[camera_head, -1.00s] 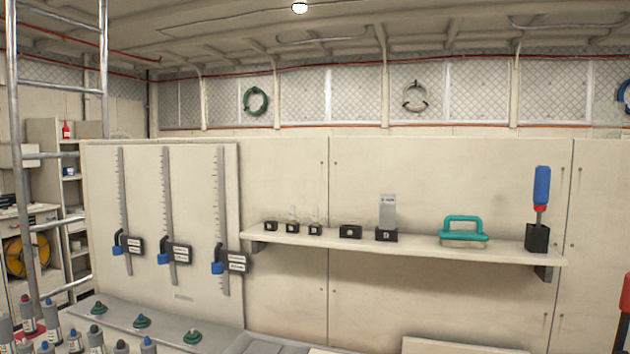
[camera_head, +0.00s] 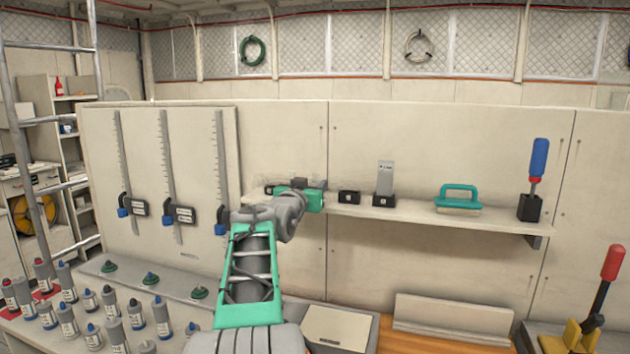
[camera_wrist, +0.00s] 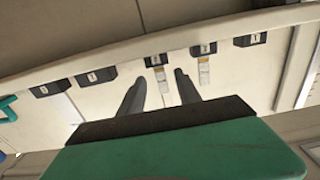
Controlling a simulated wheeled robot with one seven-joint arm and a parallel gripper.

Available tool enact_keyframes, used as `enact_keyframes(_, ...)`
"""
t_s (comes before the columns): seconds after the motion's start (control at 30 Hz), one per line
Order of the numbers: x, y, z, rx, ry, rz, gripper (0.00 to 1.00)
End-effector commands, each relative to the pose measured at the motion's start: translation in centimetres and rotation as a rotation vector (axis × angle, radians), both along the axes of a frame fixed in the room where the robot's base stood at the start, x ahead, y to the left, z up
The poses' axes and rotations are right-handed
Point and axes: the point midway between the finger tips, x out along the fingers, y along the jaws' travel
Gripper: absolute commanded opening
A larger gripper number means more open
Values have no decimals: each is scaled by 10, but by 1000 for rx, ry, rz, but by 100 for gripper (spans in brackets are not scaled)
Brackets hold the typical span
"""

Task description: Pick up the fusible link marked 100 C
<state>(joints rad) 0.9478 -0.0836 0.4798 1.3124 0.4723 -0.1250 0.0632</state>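Two small pale fusible links hang in black holders in the wrist view. The other link (camera_wrist: 204,72) is just right of my right finger. Their markings are too small to read. My gripper (camera_wrist: 159,78) is open, its two dark fingers apart. I cannot tell whether the fingers touch the nearer link. In the head view my gripper (camera_head: 308,184) is at the left part of the wall shelf (camera_head: 420,212) and hides the links there.
Other black holders stand along the shelf, one empty (camera_head: 349,197) and one with a tall grey plate (camera_head: 385,178). A teal-handled tool (camera_head: 459,198) and a blue-handled tool (camera_head: 539,160) stand further right. Several bottles (camera_head: 68,320) crowd the lower left bench.

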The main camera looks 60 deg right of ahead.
Motion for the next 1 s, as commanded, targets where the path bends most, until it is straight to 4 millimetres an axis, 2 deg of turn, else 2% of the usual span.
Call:
enact_keyframes(0.03,2,-10,3,3,1,-1,40)
enact_keyframes(0.13,4,-23,2,2,1,-1,40)
enact_keyframes(0.37,6,-26,0,1,0,2,40)
enact_keyframes(0.87,6,-25,-1,2,1,2,1)
enact_keyframes(1.0,6,-25,-1,2,1,2,0)
